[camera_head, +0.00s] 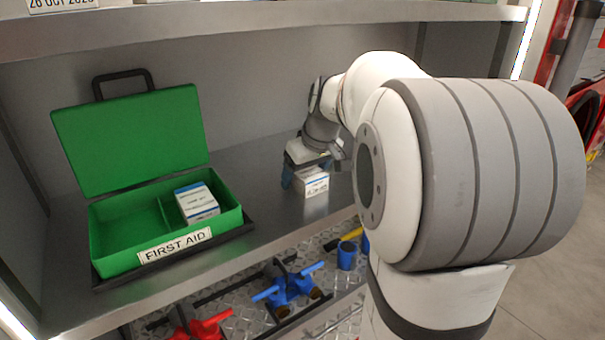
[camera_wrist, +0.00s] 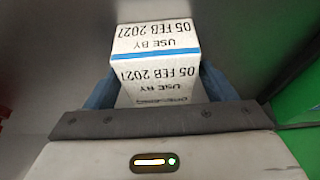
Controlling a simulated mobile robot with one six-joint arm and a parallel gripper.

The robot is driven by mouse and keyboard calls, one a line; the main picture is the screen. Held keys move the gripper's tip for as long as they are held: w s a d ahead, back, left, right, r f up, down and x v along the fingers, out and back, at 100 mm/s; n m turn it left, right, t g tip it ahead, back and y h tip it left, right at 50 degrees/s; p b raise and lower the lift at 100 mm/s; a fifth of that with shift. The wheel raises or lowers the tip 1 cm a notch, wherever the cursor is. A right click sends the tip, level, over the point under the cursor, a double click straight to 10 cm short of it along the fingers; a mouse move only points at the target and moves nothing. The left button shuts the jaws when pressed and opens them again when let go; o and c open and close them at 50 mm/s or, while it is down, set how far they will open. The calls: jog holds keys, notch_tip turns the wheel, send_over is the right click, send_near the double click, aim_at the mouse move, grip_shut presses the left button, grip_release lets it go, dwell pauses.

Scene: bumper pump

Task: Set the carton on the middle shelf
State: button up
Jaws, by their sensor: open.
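A white carton (camera_head: 312,183) with a blue stripe stands on the middle shelf (camera_head: 265,215), right of the first aid box. My gripper (camera_head: 306,168) is open above it, with its blue fingers on either side of the carton. In the wrist view the carton (camera_wrist: 156,62) shows "USE BY 05 FEB 2027" upside down, and its near end is between the open fingers. I cannot tell whether the fingers touch it. The carton's far side is hidden. A similar white and blue carton (camera_head: 197,203) sits in the right compartment of the green first aid box (camera_head: 165,240).
The first aid box's lid (camera_head: 130,140) stands open at the left. An upper shelf (camera_head: 250,30) overhangs the space. Below are blue valves (camera_head: 287,287), a red valve (camera_head: 205,327) and a blue cup-like part (camera_head: 347,255). The shelf between box and gripper is clear.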

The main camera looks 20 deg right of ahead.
aim_at(313, 175)
jog(key=shift+r+p, duration=0.3)
jog(key=v, duration=0.7)
jog(key=shift+r+b, duration=0.15)
jog(key=shift+b, duration=0.25)
